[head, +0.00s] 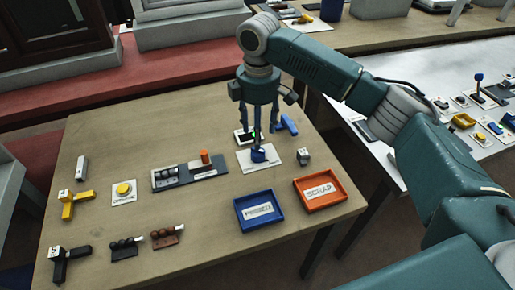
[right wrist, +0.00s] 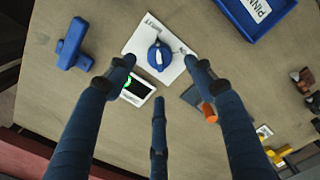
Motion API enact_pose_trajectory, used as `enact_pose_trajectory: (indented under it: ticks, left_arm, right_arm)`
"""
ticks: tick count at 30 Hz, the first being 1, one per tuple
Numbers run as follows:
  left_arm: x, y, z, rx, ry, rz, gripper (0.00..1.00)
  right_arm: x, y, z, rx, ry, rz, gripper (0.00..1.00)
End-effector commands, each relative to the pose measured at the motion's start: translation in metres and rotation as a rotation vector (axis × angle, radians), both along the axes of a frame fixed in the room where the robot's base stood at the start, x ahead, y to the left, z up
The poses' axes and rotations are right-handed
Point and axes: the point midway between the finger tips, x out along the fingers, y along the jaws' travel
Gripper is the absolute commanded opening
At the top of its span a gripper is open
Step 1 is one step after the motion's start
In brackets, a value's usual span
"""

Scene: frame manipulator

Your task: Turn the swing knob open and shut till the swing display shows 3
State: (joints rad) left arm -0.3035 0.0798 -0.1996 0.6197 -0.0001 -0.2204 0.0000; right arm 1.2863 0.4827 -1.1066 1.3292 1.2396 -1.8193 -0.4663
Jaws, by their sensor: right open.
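The blue swing knob (head: 258,155) sits on a white plate (head: 270,163) towards the back right of the wooden table. In the right wrist view the round knob (right wrist: 159,56) has a pale pointer on top, and its plate (right wrist: 140,36) carries printed labels. The swing display (right wrist: 142,92) is a dark screen in a white frame beside the plate. A green mark shows on it, partly behind a finger, and I cannot read it. My right gripper (head: 257,122) points down above the knob, its fingers (right wrist: 160,72) spread and empty. My left gripper is not in view.
A blue T-shaped handle (head: 286,124) stands right of the display. A blue tray (head: 240,222) and an orange SCRAP tray (head: 340,190) lie in front. A grey block with an orange cylinder (head: 205,157) and a yellow button (head: 124,190) are to the left.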

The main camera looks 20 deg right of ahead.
Motion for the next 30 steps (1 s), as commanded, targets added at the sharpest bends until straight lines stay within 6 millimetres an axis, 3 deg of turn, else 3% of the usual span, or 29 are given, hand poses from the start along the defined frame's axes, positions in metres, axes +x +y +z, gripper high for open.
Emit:
enact_pose_trajectory:
  ticks: [5,12,18,25,30]
  left_arm:
    - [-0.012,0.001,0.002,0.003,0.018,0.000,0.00]
    - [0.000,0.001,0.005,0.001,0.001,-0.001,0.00]
    - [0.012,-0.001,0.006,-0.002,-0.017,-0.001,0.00]
    - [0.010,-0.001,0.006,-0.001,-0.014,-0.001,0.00]
    - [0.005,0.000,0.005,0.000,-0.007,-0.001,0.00]
  right_arm:
    - [-0.001,-0.001,-0.037,-0.002,0.002,0.000,0.54]
    - [0.000,0.000,-0.072,-0.001,0.000,0.000,0.54]
    - [0.000,0.000,-0.082,-0.001,-0.002,0.001,0.54]
    - [0.000,0.000,-0.082,-0.001,-0.002,0.001,0.54]
    - [0.000,0.000,-0.082,-0.001,-0.002,0.001,0.20]
